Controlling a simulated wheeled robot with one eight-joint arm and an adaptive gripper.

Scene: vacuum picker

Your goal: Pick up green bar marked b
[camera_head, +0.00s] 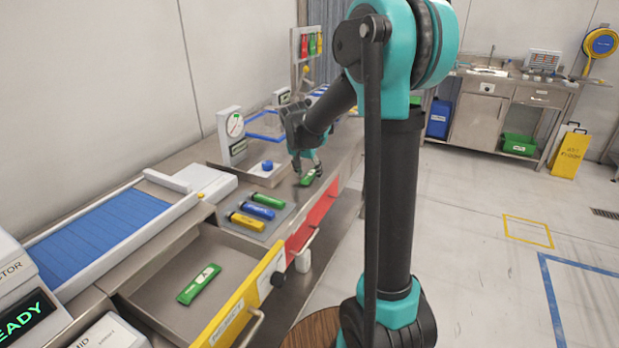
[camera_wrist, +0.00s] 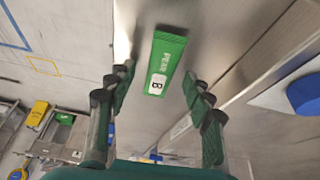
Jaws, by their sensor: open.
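A green bar with a white patch marked B and the word PEAR (camera_wrist: 168,50) lies on the steel counter. In the wrist view it sits between and beyond my two fingertips. In the head view the green bar (camera_head: 307,179) lies just under my gripper (camera_head: 307,164), near the counter's front edge. My gripper (camera_wrist: 159,78) is open, with a finger on each side of the bar's line and nothing held. Whether the fingers touch the bar cannot be told.
A grey mat holds green (camera_head: 267,200), blue (camera_head: 257,210) and yellow (camera_head: 245,221) bars. Another green bar (camera_head: 199,284) lies in the open yellow-fronted drawer (camera_head: 238,308).

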